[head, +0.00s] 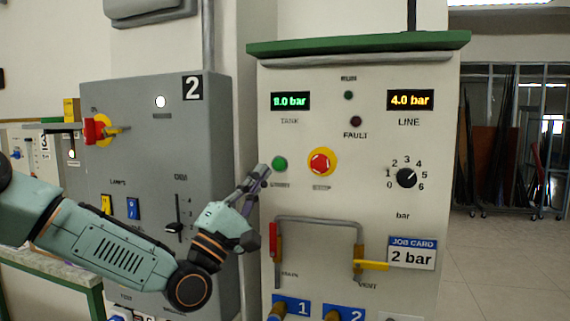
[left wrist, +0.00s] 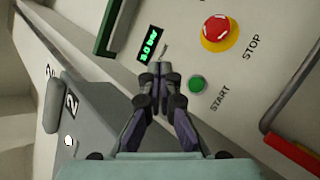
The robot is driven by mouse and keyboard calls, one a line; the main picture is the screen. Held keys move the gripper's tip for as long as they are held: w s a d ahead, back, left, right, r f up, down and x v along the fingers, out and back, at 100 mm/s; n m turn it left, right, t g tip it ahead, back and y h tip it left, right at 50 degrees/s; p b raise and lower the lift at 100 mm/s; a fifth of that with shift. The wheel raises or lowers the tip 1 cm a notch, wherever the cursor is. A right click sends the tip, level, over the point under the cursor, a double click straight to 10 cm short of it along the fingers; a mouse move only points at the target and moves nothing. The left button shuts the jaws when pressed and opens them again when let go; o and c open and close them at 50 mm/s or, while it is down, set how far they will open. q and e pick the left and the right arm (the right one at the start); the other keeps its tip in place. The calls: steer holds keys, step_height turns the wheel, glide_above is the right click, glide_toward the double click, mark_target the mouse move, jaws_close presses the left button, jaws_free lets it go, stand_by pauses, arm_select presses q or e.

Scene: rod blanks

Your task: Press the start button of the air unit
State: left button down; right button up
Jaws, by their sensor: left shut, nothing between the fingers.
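The air unit (head: 340,120) is a pale cabinet with a green top. Its green start button (head: 279,164) is on the front at left, beside the red stop button (head: 322,162) on a yellow ring. In the left wrist view the start button (left wrist: 197,84) lies just right of my fingertips, above the word START. My left gripper (head: 262,170) is shut and empty, its tips just left of the button. In the left wrist view the left gripper (left wrist: 160,68) points at the panel between the tank display and the button; I cannot tell whether it touches. My right gripper is not in view.
The tank display (head: 290,101) reads about 9.0 bar, the line display (head: 410,100) 4.0 bar. A pressure dial (head: 406,178), a pipe with red and yellow valve handles (head: 371,265) and a job card reading 2 bar (head: 411,254) are on the cabinet. Grey cabinet 2 (head: 150,150) stands left.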

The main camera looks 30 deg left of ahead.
mark_target(279, 165)
arm_select(q)
steer(key=w+a+b, duration=0.3)
steer(key=w+b, duration=0.2)
steer(key=w, duration=0.4)
steer(key=shift+w+f+y, duration=0.15)
steer(key=shift+f+y, duration=0.15)
steer(key=shift+f, duration=0.05)
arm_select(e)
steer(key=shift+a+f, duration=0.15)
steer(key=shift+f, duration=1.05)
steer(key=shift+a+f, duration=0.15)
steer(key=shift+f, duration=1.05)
